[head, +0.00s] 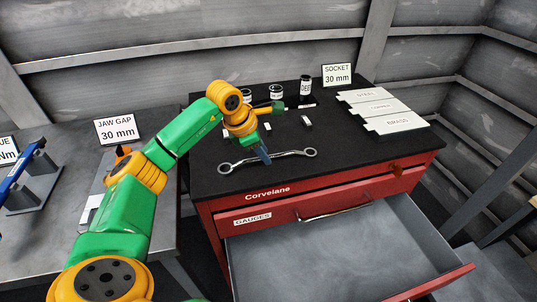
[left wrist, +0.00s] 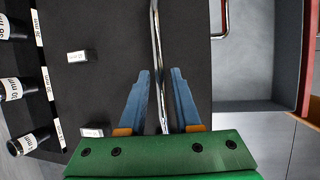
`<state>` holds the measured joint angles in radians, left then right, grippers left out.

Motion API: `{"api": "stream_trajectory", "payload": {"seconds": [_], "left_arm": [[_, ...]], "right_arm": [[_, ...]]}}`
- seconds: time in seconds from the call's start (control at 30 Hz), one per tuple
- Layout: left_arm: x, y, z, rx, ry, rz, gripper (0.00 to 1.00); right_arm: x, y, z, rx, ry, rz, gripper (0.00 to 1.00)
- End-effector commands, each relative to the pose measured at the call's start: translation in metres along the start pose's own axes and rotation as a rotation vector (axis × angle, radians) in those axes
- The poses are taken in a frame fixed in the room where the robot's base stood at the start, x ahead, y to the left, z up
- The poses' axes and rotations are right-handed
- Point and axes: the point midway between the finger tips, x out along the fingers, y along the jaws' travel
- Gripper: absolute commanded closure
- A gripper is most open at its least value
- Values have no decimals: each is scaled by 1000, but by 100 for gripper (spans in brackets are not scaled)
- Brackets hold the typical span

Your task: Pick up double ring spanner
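The double ring spanner (head: 285,155), a long silver bar with a ring at each end, lies on the black top of the red cabinet near its front edge. My left gripper (head: 265,156) points down at the middle of the spanner and hides a little of its shank. In the left wrist view the spanner's shank (left wrist: 157,40) runs between the two blue fingers of my left gripper (left wrist: 161,72), which stand open with a gap on each side. Whether the fingertips touch the cabinet top cannot be told. My right gripper is not in view.
Behind the spanner stand several dark sockets (head: 306,86) and small pale blocks (head: 306,121). Labelled plates (head: 385,110) lie at the right. A bench (head: 60,195) with a blue tool on a stand is at left.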

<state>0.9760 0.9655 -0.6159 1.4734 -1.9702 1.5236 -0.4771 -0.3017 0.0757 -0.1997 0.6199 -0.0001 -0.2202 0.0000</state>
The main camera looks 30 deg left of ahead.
Motion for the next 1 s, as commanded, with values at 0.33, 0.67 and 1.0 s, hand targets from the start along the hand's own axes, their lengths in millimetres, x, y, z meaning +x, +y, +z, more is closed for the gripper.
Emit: {"api": "stream_trajectory", "payload": {"seconds": [0.33, 0.67, 1.0], "left_arm": [[15, 0, 0, 0, -3, 0, 73], [15, 0, 1, 0, -4, 0, 100], [15, -1, 1, 0, -4, -1, 100]], "right_arm": [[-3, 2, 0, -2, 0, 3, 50], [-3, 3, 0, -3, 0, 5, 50], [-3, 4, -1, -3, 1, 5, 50]]}}
